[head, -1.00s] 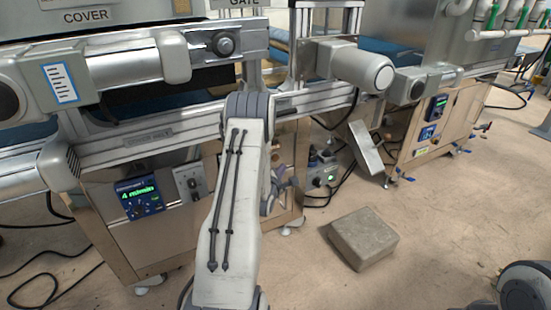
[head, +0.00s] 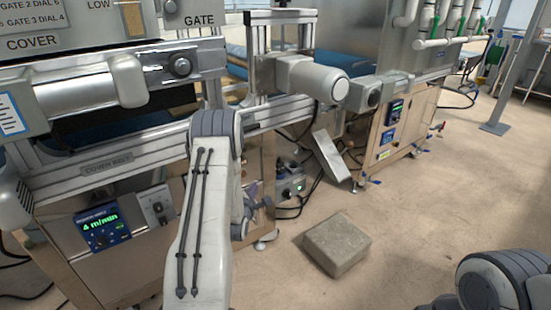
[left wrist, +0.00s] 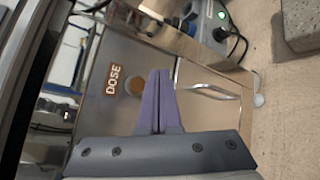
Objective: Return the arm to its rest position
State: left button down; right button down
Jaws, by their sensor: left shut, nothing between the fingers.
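My left arm (head: 205,215) is raised in the lower middle of the head view, in front of the seeder machine.
The machine's rail (head: 100,172) and a motor housing (head: 312,80) stand close beyond my left arm. A control panel (head: 102,226) reads 4 m/min. A grey stone block (head: 337,245) lies on the floor. Cables run near the cabinet. The floor at right is mostly clear.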

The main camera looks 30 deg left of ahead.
pick_arm(q)
jog(key=d+r+m+g+h, duration=0.25)
jog(key=d+m, duration=0.45)
jog(key=d, duration=0.6)
jog(key=d+r+m+g+h, duration=0.2)
jog(key=d+r+m+h, duration=0.2)
jog(key=d+m, duration=0.65)
jog(key=s+d+r+m+g+h, duration=0.1)
jog(key=s+d+r+m+g, duration=0.15)
jog(key=s+d+m, duration=0.45)
jog(key=s+d+r+m+g, duration=0.2)
jog(key=s+d+m+g, duration=0.1)
jog(key=s+d, duration=0.75)
jog(key=s+r+m+g, duration=0.35)
jog(key=s+m, duration=0.55)
jog(key=s, duration=0.8)
notch_tip(320, 180, up, 34)
jog(key=p, duration=3.4)
jog(key=shift+w+d+g, duration=0.15)
jog(key=shift+w+g, duration=0.05)
jog(key=shift+g, duration=0.15)
